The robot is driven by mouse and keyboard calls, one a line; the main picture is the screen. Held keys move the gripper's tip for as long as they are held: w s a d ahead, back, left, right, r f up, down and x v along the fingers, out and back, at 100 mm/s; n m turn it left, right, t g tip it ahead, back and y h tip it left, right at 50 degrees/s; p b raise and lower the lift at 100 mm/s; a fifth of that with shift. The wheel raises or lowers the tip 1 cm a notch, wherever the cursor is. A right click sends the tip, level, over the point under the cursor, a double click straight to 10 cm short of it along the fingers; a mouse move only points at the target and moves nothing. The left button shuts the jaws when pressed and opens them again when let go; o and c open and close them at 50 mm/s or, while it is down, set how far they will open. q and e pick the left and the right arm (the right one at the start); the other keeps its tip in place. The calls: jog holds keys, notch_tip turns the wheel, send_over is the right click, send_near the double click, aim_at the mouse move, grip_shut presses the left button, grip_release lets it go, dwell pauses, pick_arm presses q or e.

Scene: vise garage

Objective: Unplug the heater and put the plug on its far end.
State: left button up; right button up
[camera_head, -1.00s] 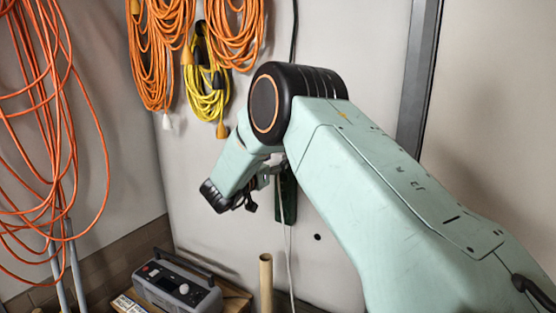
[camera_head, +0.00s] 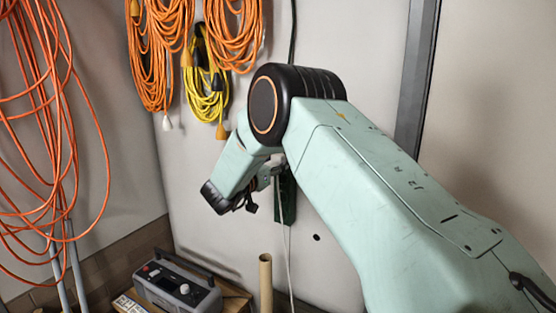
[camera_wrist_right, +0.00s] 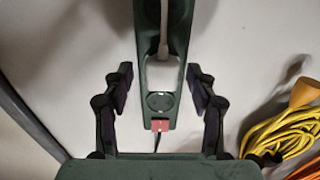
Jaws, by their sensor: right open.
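A dark green power strip (camera_head: 287,205) is mounted upright on the wall, partly hidden by my right arm in the head view. It also shows in the right wrist view (camera_wrist_right: 144,75), with a round empty socket (camera_wrist_right: 160,101) and a red switch (camera_wrist_right: 160,125) at one end. My left gripper is out of view.
Orange cables (camera_head: 158,60) and a yellow cable (camera_head: 207,95) hang on the wall at the left. A grey radio-like box (camera_head: 178,288) and a cardboard tube (camera_head: 265,285) stand below. A dark vertical post (camera_head: 415,80) is at the right.

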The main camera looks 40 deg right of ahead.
jog(key=shift+w, duration=0.1)
jog(key=shift+c, duration=1.3)
jog(key=shift+f, duration=0.1)
grip_shut()
jog(key=shift+a, duration=0.15)
jog(key=shift+s+a, duration=0.35)
jog(key=shift+a, duration=0.25)
jog(key=shift+a+p, duration=0.3)
jog(key=shift+a, duration=0.05)
